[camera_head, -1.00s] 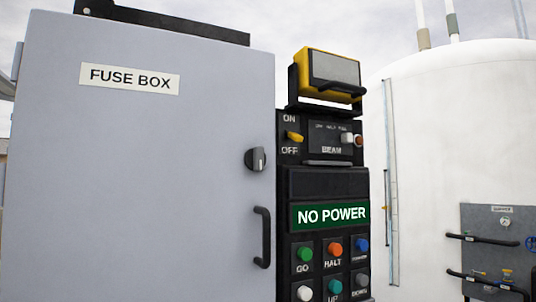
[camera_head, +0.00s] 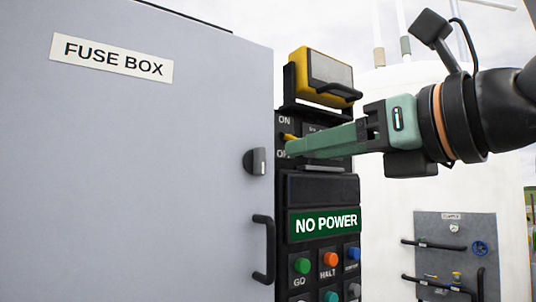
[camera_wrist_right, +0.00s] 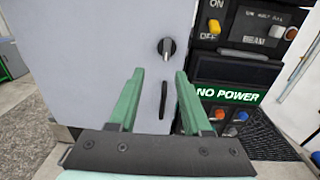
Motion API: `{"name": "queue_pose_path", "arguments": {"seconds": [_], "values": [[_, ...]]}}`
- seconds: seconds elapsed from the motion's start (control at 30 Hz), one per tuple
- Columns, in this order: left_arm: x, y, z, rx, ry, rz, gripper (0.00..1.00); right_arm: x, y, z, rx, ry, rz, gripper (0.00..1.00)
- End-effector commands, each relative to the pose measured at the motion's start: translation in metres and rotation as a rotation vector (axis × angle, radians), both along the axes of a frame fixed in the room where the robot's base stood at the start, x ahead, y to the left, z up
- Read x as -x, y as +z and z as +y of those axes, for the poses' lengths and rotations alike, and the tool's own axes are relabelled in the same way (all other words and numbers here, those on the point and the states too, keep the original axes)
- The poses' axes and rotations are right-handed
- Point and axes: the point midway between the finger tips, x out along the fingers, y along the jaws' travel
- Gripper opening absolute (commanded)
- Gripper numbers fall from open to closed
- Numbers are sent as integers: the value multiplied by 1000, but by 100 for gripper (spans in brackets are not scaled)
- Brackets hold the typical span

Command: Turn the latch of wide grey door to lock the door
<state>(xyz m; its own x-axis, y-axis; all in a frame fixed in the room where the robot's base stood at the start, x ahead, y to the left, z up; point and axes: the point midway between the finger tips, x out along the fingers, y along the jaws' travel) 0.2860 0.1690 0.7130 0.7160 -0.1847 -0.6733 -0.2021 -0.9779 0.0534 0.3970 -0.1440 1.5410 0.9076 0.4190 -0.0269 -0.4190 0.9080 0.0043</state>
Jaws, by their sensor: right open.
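The wide grey door (camera_head: 140,170) carries a FUSE BOX label (camera_head: 111,57) and fills the left of the head view. It looks closed against the black control panel. Its latch (camera_head: 255,161) is a round dark knob near the right edge, with its grip bar roughly upright; it also shows in the right wrist view (camera_wrist_right: 167,47). A black handle (camera_head: 264,249) is below it. My right gripper (camera_head: 290,148) is to the right of the latch in the head view, apart from it. In the right wrist view its open, empty fingers (camera_wrist_right: 160,78) point toward the latch. My left gripper is out of view.
The black panel right of the door has a yellow ON/OFF switch (camera_head: 290,137), a NO POWER display (camera_head: 324,222) and several coloured buttons. A yellow lamp box (camera_head: 322,74) sits above. A white tank (camera_head: 385,205) stands behind on the right.

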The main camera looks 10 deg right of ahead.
Motion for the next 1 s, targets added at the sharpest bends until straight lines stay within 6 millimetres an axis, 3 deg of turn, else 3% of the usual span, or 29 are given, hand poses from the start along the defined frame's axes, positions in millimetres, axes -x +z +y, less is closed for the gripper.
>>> {"name": "queue_pose_path", "arguments": {"seconds": [0.1, 0.23, 0.7, 1.0], "values": [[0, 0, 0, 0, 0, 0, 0, 5, 10, -9, -6, -44, -25, 49], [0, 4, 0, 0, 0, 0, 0, -5, 11, -5, -6, -48, -23, 49], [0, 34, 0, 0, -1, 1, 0, -87, 12, 29, -5, -44, -22, 49], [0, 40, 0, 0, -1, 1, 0, -109, 10, 38, -7, -43, -24, 49]]}}
